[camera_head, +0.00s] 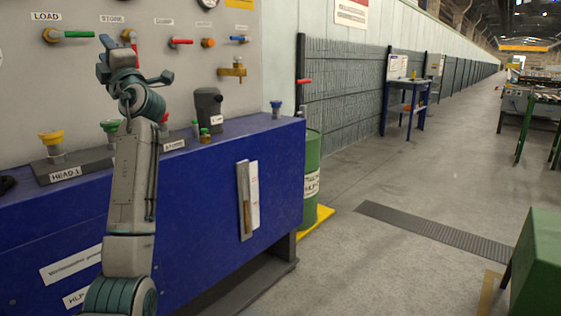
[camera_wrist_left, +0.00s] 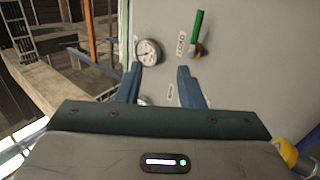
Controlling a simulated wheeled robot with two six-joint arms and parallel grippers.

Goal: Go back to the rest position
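My left arm rises from the bottom left in the head view. Its gripper (camera_head: 134,60) is up in front of the grey valve panel (camera_head: 225,95), above the blue bench. In the left wrist view my left gripper (camera_wrist_left: 158,80) has its two blue fingers apart, with nothing between them. Beyond the fingers are a round gauge (camera_wrist_left: 148,52) and a green lever (camera_wrist_left: 197,32) by the LOAD label. I cannot tell any contact with the panel. My right gripper is in neither view.
The blue bench (camera_head: 205,200) carries yellow, green and blue knobs and a dark grey device (camera_head: 208,108). The panel has several coloured levers, such as a red one (camera_head: 181,42). A green drum (camera_head: 312,175) stands at the bench's right end. The floor (camera_head: 370,260) is open to the right.

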